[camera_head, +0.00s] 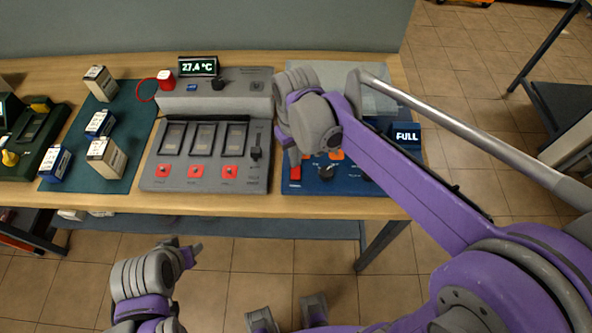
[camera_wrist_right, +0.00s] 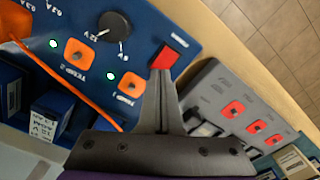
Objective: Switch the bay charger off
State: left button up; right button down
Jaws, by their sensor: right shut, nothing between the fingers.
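A blue charger panel (camera_head: 290,184) sits at the right of the bench, largely behind my right arm. Its red switch (camera_wrist_right: 168,57) shows in the wrist view at the panel's corner, and also in the head view (camera_head: 295,173).
A grey three-bay unit (camera_head: 205,185) with red buttons and a slider stands to the left, below a 27.4 °C display (camera_head: 198,66). Boxed batteries (camera_head: 107,158) stand on a green mat (camera_head: 125,180). An orange cable (camera_wrist_right: 60,80) crosses the blue panel.

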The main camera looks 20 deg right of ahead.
pick_arm(q)
jog(key=shift+s+f+b, duration=0.15)
jog(key=shift+f+b, duration=0.4)
jog(key=shift+f, duration=0.1)
pick_arm(e)
jog(key=shift+f, duration=0.9)
jog(key=shift+r, duration=0.1)
jog(key=shift+r+p, duration=2.2)
jog(key=shift+r, duration=1.3)
pick_arm(q)
jog(key=r, duration=0.1)
jog(key=w+r, duration=0.1)
jog(key=r, duration=0.3)
jog(key=shift+w+r, duration=0.25)
jog(key=shift+w, duration=0.15)
jog(key=shift+s, duration=0.1)
pick_arm(e)
jog(key=s+d+f+m+t, duration=0.1)
jog(key=s+d+f+t, duration=0.1)
jog(key=s, duration=0.4)
jog(key=s+d+f+m+t, duration=0.1)
jog(key=s+d+f+t, duration=0.2)
jog(key=s, duration=0.4)
jog(key=shift+s+d+f+m+t, duration=0.2)
jog(key=shift+d+m+t, duration=0.15)
jog(key=shift+d, duration=0.45)
